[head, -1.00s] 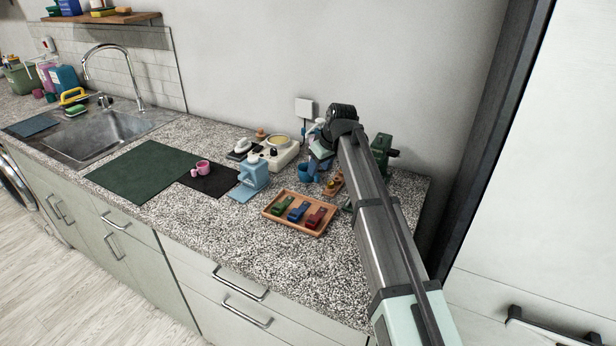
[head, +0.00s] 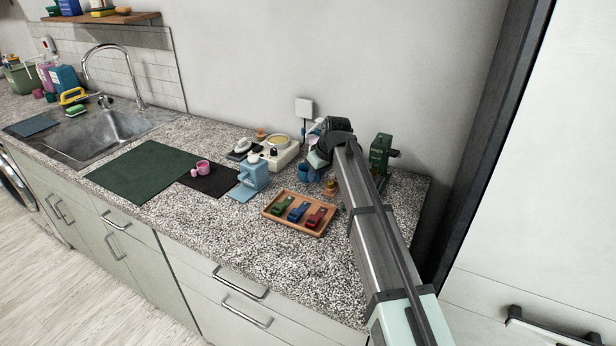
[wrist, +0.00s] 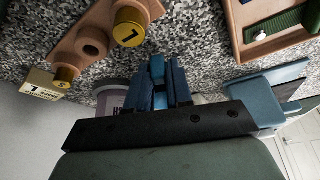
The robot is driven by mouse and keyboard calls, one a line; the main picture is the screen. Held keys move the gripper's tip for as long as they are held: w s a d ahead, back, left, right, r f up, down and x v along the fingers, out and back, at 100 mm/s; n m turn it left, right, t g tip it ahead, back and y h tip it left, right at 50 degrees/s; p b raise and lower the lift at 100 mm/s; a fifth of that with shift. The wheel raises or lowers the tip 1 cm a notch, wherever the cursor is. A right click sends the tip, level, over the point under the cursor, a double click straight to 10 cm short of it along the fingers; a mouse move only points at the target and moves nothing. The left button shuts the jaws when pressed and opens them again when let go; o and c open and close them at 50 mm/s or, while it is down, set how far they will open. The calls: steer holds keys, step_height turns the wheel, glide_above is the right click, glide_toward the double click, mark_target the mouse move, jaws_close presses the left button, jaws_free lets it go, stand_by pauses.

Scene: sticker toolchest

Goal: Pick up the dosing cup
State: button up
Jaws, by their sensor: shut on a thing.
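My gripper (wrist: 160,82) points down with its dark blue fingers shut on a narrow lighter blue piece (wrist: 157,68), which I take to be part of the dosing cup. In the head view, the small blue cup (head: 304,172) shows just below my gripper, at the back of the counter. My gripper and arm partly cover it. I cannot tell whether the cup still touches the counter.
A wooden tray (head: 273,213) with green, blue and red clips lies in front. A light blue jug (head: 255,173) and a scale-like appliance (head: 281,155) stand left. A pink cup (head: 203,167) sits on a dark mat. A green machine (head: 381,152) stands right.

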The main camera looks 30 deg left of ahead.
jaws_close()
